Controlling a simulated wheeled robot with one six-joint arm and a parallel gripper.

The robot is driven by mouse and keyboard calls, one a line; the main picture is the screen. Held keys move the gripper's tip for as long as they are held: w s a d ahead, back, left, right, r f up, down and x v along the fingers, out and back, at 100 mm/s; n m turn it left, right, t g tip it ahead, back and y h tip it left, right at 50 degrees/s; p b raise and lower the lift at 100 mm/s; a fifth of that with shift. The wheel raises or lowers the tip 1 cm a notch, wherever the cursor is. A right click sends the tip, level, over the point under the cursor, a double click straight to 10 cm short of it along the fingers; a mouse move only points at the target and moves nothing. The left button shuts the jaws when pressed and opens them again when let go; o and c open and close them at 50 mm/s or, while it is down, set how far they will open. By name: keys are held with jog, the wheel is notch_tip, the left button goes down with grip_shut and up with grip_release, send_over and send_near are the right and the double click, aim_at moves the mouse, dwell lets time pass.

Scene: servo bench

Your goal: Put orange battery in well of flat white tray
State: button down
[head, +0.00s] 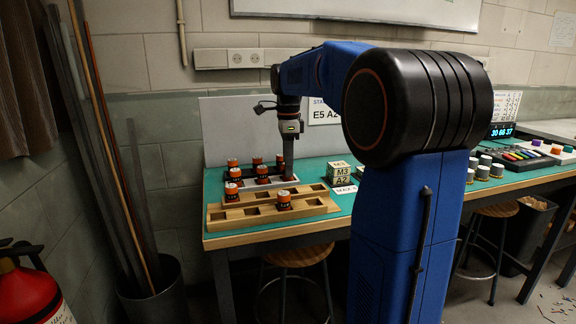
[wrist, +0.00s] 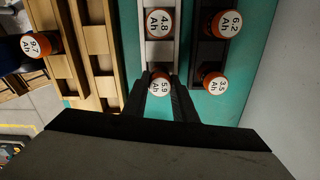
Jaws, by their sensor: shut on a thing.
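My gripper (head: 288,177) is shut on an orange battery marked 5.9 Ah (wrist: 159,84), seen between its fingertips in the wrist view. In the head view the fingers mostly hide this battery. It is upright at the right end of the flat white tray (head: 262,184), which also shows in the wrist view (wrist: 160,53). I cannot tell whether it is seated in the well or just above it. Another orange battery, marked 4.8 Ah (wrist: 158,22), stands in the neighbouring well of the white tray.
A dark tray with several batteries, two marked 6.2 (wrist: 229,23) and 3.5 (wrist: 215,82), lies behind. Stepped wooden trays (head: 252,214) with two batteries (head: 231,192) (head: 284,200) lie in front. Lettered blocks (head: 339,172) stand to the right. Green mat shows between the trays.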

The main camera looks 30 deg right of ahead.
jog(key=c, duration=1.4)
grip_release()
jog(key=shift+f, duration=0.1)
jog(key=shift+c, duration=0.2)
notch_tip(320, 180, up, 12)
